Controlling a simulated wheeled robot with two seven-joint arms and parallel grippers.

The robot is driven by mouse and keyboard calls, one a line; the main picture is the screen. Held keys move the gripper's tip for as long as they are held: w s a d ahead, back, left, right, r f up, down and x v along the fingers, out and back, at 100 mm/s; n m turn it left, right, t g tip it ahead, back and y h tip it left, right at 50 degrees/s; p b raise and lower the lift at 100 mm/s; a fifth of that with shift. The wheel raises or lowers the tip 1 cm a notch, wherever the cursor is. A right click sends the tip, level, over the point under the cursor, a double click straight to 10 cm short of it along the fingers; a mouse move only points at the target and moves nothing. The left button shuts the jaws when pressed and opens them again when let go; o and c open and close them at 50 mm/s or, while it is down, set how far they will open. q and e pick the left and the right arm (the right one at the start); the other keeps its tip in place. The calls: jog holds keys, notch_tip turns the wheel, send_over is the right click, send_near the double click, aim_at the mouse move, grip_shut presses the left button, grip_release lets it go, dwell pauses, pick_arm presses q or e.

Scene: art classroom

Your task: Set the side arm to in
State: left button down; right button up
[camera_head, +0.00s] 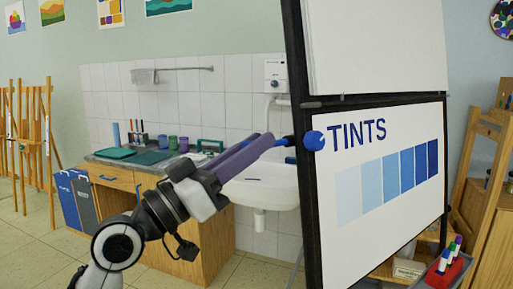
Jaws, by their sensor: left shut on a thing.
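A flip chart with a black frame (310,230) stands right of centre. Its sheet reads "TINTS" above a row of blue swatches. A blue side arm (289,141) crosses the frame's left upright and has a round blue end (314,140) in front of the sheet's left edge. My left gripper (271,142), with long purple fingers, reaches in from the lower left. It is shut on the side arm, left of the upright. The fingertips partly hide the side arm's outer end. My right gripper is not in view.
A white sink (262,192) and a wooden cabinet (213,235) stand behind my left arm. Easels (48,150) stand at the far left. Tiled floor (35,255) is clear at the lower left.

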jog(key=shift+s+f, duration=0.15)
pick_arm(q)
jog(key=c, duration=1.6)
grip_release()
jog(key=shift+b+v, duration=1.6)
jog(key=shift+v, duration=3.55)
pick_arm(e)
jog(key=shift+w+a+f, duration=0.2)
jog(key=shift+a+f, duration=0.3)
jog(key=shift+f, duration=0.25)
